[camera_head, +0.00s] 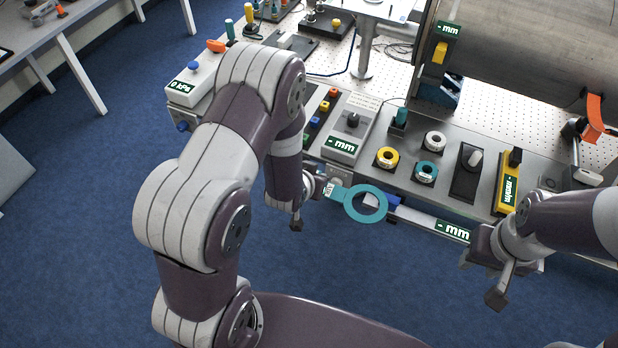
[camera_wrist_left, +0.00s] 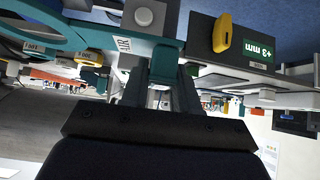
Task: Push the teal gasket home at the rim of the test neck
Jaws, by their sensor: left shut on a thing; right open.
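The teal gasket (camera_head: 365,203) is a flat ring with a labelled tab on its left side. My left gripper (camera_head: 325,188) is shut on that tab and holds the ring in front of the bench edge. In the left wrist view, the gasket (camera_wrist_left: 40,28) runs off the top left corner, and its tab lies between the fingers (camera_wrist_left: 172,85). My right gripper (camera_head: 475,252) is open and empty, low on the right, apart from the gasket. A large grey pipe (camera_head: 535,40) lies at the upper right; I cannot make out the test neck's rim.
A yellow ring (camera_head: 387,157), a white ring (camera_head: 434,140) and another teal ring (camera_head: 426,171) sit on the bench panel (camera_head: 400,186). Grey and yellow instruments with green displays stand along its front. An orange clamp (camera_head: 593,120) is at the right. Blue floor lies in front.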

